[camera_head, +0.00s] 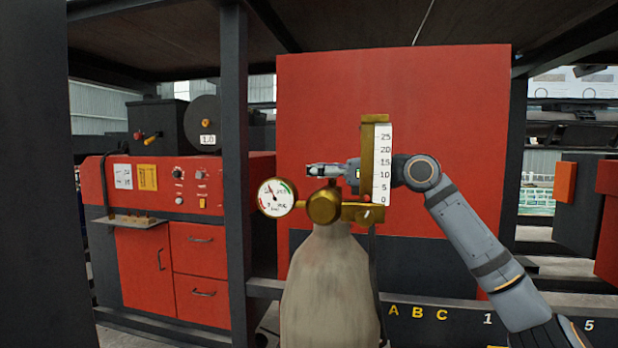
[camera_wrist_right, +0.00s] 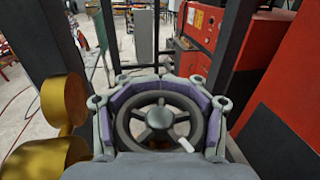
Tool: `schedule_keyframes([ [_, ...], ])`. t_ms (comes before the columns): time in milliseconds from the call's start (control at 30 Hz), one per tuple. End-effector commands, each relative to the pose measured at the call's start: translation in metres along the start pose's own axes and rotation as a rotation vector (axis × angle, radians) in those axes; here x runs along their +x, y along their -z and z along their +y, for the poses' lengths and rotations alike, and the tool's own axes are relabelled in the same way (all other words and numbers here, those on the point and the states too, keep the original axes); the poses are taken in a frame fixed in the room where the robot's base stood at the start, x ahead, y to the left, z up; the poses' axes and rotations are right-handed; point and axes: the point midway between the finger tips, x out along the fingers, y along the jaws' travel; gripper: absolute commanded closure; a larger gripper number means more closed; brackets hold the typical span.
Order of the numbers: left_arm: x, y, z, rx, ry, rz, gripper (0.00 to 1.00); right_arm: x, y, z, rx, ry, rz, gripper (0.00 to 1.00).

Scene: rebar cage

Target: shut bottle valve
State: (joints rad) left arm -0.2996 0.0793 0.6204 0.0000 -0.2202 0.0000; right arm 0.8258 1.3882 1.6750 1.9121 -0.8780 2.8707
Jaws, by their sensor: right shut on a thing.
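A pale grey gas bottle (camera_head: 330,285) stands upright in the middle of the head view, with a brass regulator (camera_head: 323,206) on top. A round pressure gauge (camera_head: 276,197) is on its left and a brass flow scale (camera_head: 382,165) on its right. My right gripper (camera_head: 318,171) reaches in from the right, behind the scale, over the bottle's top. In the right wrist view, the gripper's fingers (camera_wrist_right: 158,100) close around the dark spoked valve wheel (camera_wrist_right: 160,122), which has a white mark at its lower right. The brass parts (camera_wrist_right: 58,130) show at the left there. My left gripper is not in view.
A dark upright post (camera_head: 235,150) stands left of the bottle, and a large red panel (camera_head: 430,120) is behind it. A red machine with drawers (camera_head: 170,240) is at the left. A dark beam (camera_head: 450,312) with letters runs low behind the bottle.

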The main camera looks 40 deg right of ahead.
Motion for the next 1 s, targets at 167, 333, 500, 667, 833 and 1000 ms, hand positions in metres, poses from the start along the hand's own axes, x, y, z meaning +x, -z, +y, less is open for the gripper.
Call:
schedule_keyframes([
  [167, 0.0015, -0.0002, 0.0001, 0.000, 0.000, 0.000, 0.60, -0.0002, 0.0015, -0.0022, -0.002, 0.060, 0.007, 0.87],
  [333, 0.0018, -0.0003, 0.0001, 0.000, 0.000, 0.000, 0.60, -0.0002, 0.0017, -0.0040, -0.001, 0.099, 0.008, 0.87],
  [500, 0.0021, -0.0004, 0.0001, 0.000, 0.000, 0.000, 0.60, -0.0001, 0.0022, -0.0045, -0.001, 0.118, 0.009, 0.88],
  [667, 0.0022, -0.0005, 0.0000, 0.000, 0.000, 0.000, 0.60, 0.0000, 0.0021, -0.0045, 0.000, 0.123, 0.008, 0.88],
  [833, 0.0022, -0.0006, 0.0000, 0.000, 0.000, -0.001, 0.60, 0.0003, 0.0023, -0.0042, 0.001, 0.122, 0.008, 0.88],
  [1000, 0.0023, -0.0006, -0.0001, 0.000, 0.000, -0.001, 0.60, 0.0004, 0.0028, -0.0041, 0.001, 0.121, 0.009, 0.53],
])
